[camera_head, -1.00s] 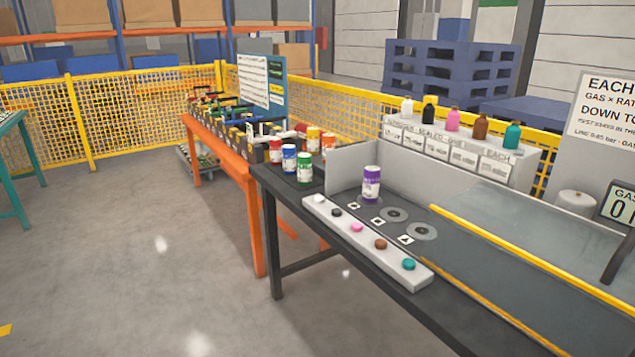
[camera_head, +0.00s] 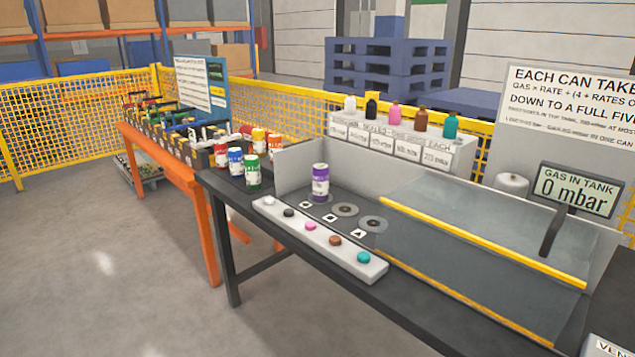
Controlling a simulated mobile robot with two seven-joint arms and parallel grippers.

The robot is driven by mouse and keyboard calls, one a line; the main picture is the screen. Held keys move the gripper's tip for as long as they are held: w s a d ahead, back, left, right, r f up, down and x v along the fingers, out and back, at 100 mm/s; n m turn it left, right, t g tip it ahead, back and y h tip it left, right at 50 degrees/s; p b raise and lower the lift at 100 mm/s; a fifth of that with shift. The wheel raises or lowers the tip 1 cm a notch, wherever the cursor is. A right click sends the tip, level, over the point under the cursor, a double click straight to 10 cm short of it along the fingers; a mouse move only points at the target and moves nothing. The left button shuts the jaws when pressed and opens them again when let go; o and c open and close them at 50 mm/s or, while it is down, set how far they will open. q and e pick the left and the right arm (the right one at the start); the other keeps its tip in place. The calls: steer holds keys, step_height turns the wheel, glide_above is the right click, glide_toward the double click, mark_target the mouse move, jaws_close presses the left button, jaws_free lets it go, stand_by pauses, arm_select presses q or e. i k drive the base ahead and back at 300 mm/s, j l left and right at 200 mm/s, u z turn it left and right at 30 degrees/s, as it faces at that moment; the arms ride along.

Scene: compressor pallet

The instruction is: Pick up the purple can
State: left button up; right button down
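The purple can (camera_head: 320,182) stands upright on the dark table, at the left end of a row of round grey discs. It has a white label band. It stands just behind a white strip of coloured buttons (camera_head: 318,240) and in front of a low grey wall. Neither of my grippers shows in the head view.
Red, blue, green, yellow and orange cans (camera_head: 252,171) stand left of the grey wall (camera_head: 293,168). A shelf with several coloured bottles (camera_head: 395,140) is behind. A yellow-edged glass panel (camera_head: 460,225) and a "0 mbar" display (camera_head: 579,189) are at right. Open floor (camera_head: 110,270) lies at front left.

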mark_target(320, 171)
steer(key=z, duration=0.65)
steer(key=i+j+z, duration=0.1)
steer(key=j+z, duration=0.2)
steer(key=z, duration=0.15)
steer(key=j+z, duration=0.8)
steer(key=j, duration=0.25)
